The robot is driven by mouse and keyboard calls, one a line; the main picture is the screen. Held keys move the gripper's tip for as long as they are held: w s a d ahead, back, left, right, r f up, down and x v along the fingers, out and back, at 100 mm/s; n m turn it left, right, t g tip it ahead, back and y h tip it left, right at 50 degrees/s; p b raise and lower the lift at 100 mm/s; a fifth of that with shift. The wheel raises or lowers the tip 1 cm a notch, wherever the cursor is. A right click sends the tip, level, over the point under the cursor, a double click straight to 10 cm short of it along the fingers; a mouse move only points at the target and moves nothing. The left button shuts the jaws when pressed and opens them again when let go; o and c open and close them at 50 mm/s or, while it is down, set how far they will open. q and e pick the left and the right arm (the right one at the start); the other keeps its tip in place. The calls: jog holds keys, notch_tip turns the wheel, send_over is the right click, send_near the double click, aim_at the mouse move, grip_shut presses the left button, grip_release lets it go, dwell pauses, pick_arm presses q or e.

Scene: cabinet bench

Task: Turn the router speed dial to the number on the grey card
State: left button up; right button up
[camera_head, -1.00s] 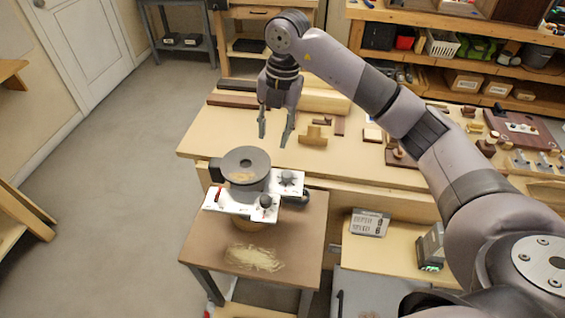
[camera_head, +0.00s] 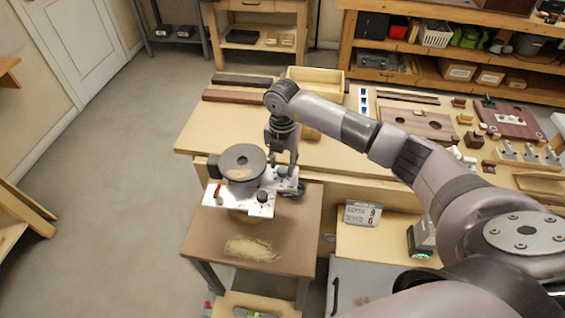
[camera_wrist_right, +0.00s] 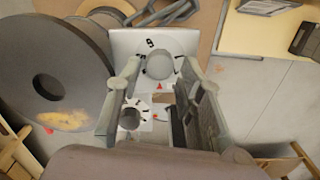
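The router has a dark grey round body (camera_head: 240,163) and a white plate (camera_head: 228,204) with dials. It sits on a small brown table. One dial (camera_head: 262,196) is at the front of the plate. My right gripper (camera_head: 284,178) hangs over the rear right dial, mostly hiding it in the head view. In the right wrist view, its open fingers (camera_wrist_right: 160,72) stand on either side of that round grey dial (camera_wrist_right: 160,67); contact cannot be told. A digit, 6 or 9, shows beside it. The grey card (camera_head: 362,213) has DEPTH and SPEED lines; its digits are too small to read surely. My left gripper is out of view.
The small brown table (camera_head: 210,240) holds wood shavings (camera_head: 252,248) in front of the router. The large bench (camera_head: 205,130) behind carries wooden parts and boards. A grey device with a green light (camera_head: 422,240) stands right of the card. Floor is clear at left.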

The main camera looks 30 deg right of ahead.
jog(key=shift+f, duration=1.05)
grip_shut()
